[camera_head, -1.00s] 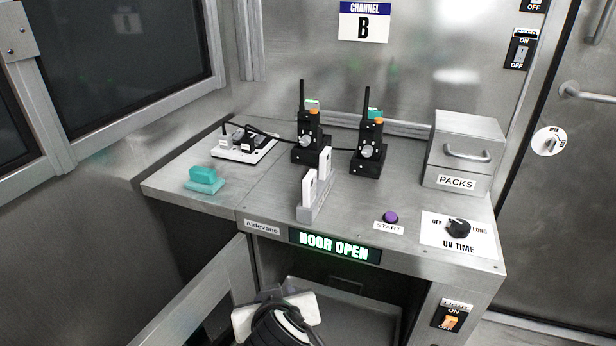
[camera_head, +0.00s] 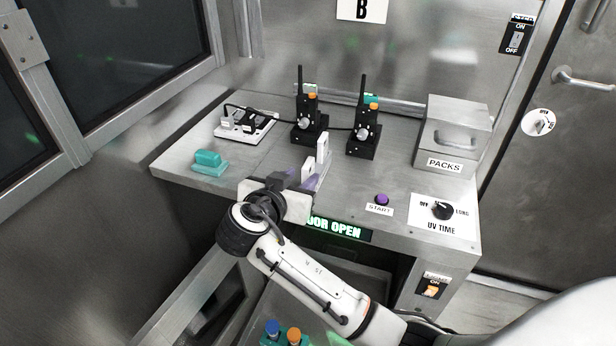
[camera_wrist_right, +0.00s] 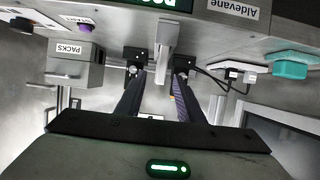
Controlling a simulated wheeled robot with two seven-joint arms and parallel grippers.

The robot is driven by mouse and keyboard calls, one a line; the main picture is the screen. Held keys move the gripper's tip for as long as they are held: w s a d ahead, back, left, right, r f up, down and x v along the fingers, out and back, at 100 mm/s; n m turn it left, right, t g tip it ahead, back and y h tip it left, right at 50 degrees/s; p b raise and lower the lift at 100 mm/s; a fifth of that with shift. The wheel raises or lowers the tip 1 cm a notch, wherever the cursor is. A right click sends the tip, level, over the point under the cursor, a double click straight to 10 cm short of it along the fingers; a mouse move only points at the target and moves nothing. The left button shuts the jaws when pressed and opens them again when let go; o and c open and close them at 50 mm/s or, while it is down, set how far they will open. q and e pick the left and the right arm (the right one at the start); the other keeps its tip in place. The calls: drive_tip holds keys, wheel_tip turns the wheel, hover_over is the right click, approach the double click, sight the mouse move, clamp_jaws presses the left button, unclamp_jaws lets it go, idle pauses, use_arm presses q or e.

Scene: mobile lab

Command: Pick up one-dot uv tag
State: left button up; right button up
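White upright tags (camera_head: 322,146) stand in a small grey holder on the steel counter, near its front edge. A second white tag (camera_head: 308,168) stands closer to my gripper. No dots can be made out on them. My right gripper (camera_head: 301,182) is at the counter's front edge, just in front of the holder, and partly hides it. In the upside-down right wrist view its two dark fingers (camera_wrist_right: 160,95) are spread apart, with the tags and holder (camera_wrist_right: 168,42) ahead between them and nothing gripped. My left gripper is not in view.
Two black radios (camera_head: 308,126) (camera_head: 363,135) stand behind the holder. A teal block (camera_head: 208,162) and white power strip (camera_head: 245,125) are at left. A purple START button (camera_head: 382,199), UV dial (camera_head: 442,209) and PACKS box (camera_head: 452,135) are at right. Below is an open compartment.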

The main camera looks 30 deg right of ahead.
sight(304, 174)
drive_tip(key=x, duration=0.3)
drive_tip(key=shift+w+d+f, duration=0.15)
drive_tip(key=shift+w+f, duration=0.05)
drive_tip(key=shift+w, duration=0.05)
clamp_jaws()
